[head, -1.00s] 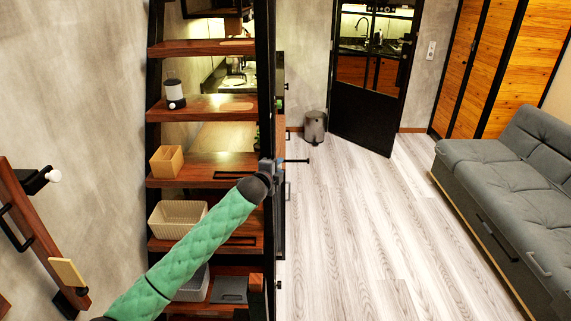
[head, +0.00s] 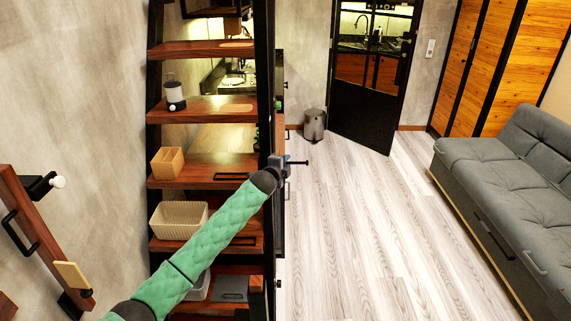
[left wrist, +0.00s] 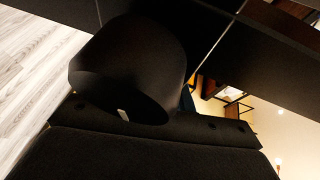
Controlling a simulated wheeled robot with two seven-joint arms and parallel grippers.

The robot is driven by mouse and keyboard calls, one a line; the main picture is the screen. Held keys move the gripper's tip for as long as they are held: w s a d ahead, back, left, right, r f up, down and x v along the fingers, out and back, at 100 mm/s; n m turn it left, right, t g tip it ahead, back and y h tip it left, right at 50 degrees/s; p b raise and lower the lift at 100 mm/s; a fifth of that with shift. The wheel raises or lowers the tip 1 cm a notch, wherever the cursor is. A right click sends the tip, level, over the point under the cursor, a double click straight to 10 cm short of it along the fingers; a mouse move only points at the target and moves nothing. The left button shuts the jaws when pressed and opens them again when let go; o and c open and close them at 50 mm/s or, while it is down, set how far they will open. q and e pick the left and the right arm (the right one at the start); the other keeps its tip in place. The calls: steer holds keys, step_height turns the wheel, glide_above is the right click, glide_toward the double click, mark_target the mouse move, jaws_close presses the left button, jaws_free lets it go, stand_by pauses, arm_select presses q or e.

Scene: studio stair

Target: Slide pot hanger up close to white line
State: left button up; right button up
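My left arm with its green sleeve reaches up to the black side post of the stair in the head view. My left gripper (head: 283,162) is small and grey there, at the right side of that post. A short dark bar (head: 298,162) sticks out to the right at the gripper; I cannot tell whether it is the pot hanger or part of the gripper. Its fingers are too small to read. The left wrist view is mostly filled by a dark rounded shape (left wrist: 130,65) close to the lens. My right gripper is not in view.
The stair's wooden treads hold a lantern (head: 175,95), a wooden box (head: 167,162) and a beige basket (head: 178,220). A bin (head: 314,124) stands by the black door (head: 365,95). A grey sofa (head: 500,165) is at the right. The floor between is clear.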

arm_select(q)
jaws_close()
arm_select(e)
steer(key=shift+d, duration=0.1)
